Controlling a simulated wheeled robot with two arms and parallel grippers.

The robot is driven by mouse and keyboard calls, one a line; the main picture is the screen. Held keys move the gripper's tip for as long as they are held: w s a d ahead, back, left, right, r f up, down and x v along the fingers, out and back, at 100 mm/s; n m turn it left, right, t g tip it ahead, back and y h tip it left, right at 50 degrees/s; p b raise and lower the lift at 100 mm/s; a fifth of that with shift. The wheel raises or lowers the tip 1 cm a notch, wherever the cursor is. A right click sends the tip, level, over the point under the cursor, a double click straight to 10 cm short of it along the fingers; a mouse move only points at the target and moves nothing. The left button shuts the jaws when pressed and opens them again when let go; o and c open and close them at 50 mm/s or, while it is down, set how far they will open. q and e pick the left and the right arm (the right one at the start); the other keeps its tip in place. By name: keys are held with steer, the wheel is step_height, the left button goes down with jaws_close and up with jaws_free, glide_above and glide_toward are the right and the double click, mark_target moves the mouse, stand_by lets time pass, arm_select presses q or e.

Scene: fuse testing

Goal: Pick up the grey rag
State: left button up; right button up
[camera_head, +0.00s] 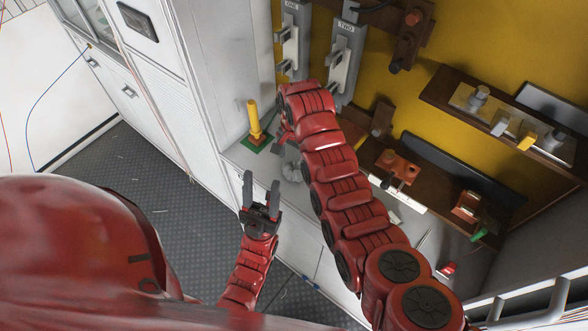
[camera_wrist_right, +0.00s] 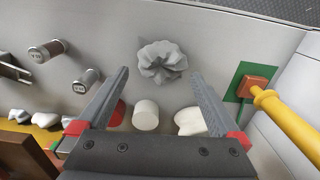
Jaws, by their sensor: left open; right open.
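The grey rag (camera_wrist_right: 162,61) is a crumpled bundle on the light grey counter. In the right wrist view it lies just beyond and between the open fingertips of my right gripper (camera_wrist_right: 158,80), with nothing between the fingers. In the head view the rag (camera_head: 292,171) is partly hidden by my right arm. My right gripper (camera_head: 284,137) shows there only in part, above the counter. My left gripper (camera_head: 261,198) is open and empty, in front of the counter, pointing up in the picture.
A yellow-handled tool (camera_head: 254,121) stands on a green base (camera_wrist_right: 236,84) near the rag. Two metal cylinders (camera_wrist_right: 46,50) labelled V33 and V38, a white cylinder (camera_wrist_right: 146,115) and a white lump (camera_wrist_right: 190,121) sit on the counter. A yellow wall with wooden shelves (camera_head: 500,113) rises behind.

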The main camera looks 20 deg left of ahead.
mark_target(294, 166)
steer(key=shift+f+p, duration=0.15)
steer(key=shift+p, duration=0.2)
steer(key=f, duration=0.1)
steer(key=f+p, duration=0.1)
steer(key=f, duration=0.1)
steer(key=shift+a, duration=0.2)
steer(key=shift+f, duration=0.85)
steer(key=shift+c, duration=0.2)
steer(key=c, duration=1)
steer(key=shift+w+r, duration=0.1)
steer(key=shift+r, duration=0.05)
